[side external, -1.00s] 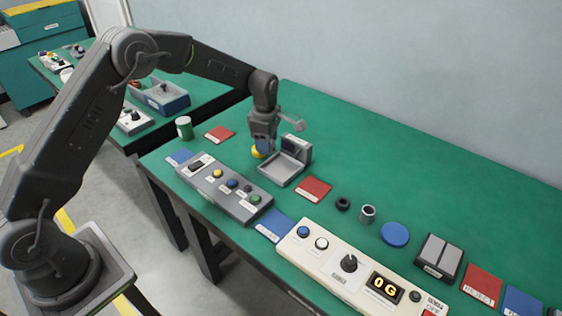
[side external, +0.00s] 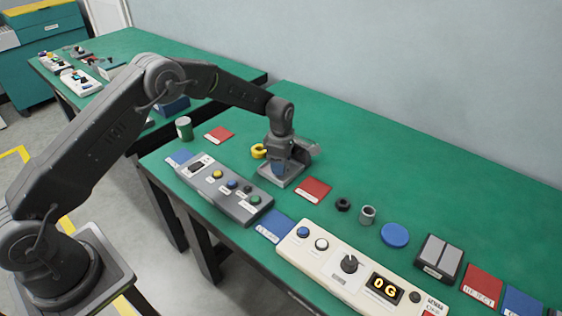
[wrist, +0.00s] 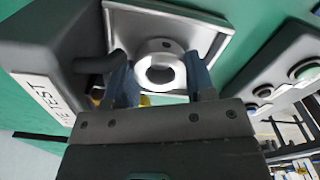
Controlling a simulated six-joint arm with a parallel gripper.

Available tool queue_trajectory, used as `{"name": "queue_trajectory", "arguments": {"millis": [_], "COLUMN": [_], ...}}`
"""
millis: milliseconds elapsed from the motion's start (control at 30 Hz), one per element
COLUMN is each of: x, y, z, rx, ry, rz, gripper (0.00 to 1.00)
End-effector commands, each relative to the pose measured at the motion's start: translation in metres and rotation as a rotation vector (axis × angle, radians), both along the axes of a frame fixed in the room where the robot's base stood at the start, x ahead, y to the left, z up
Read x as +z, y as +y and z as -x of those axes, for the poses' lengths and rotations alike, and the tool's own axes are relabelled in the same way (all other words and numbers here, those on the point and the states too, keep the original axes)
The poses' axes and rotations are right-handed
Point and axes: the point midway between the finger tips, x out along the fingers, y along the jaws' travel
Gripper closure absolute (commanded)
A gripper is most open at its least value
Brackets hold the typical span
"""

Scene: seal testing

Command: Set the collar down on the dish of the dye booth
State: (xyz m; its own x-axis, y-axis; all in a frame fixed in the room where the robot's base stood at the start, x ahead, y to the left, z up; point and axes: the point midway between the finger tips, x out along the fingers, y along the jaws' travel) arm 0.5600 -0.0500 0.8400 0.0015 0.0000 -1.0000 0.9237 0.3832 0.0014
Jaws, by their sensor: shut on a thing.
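The collar (wrist: 160,46) is a pale metal ring with a small hole in its side. In the wrist view it sits between the blue fingertips of my gripper (wrist: 162,75), which is shut on it. The dish (wrist: 125,28) is a square grey metal tray directly beyond the collar. I cannot tell whether the collar touches it. In the side view my gripper (side external: 281,168) is down over the dish (side external: 268,181) and hides the collar. The dye booth (wrist: 45,50) is a grey housing beside the dish, with a label ending in "TEST".
A yellow ring (side external: 258,151) lies left of the dish. A grey button panel (side external: 224,189) is in front, and a red mat (side external: 313,189) lies to the right. A green cylinder (side external: 184,128) stands farther left. The green bench behind is clear.

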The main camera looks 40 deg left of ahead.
Motion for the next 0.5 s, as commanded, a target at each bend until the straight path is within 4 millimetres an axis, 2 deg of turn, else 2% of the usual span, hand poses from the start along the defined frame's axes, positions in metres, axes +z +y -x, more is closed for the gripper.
{"name": "queue_trajectory", "arguments": {"millis": [33, 67, 167, 500], "x": [-0.0014, -0.0022, -0.0018, 0.005], "y": [0.0, 0.0001, 0.0001, 0.0001], "z": [-0.0002, 0.0, 0.0, -0.0002], "rx": [0.0, 0.0, 0.0, 0.0], "ry": [0.0, 0.0, 0.0, -0.001], "rz": [0.0, 0.0, 0.0, 0.0], "gripper": [0.81, 0.49, 0.4, 0.4]}}
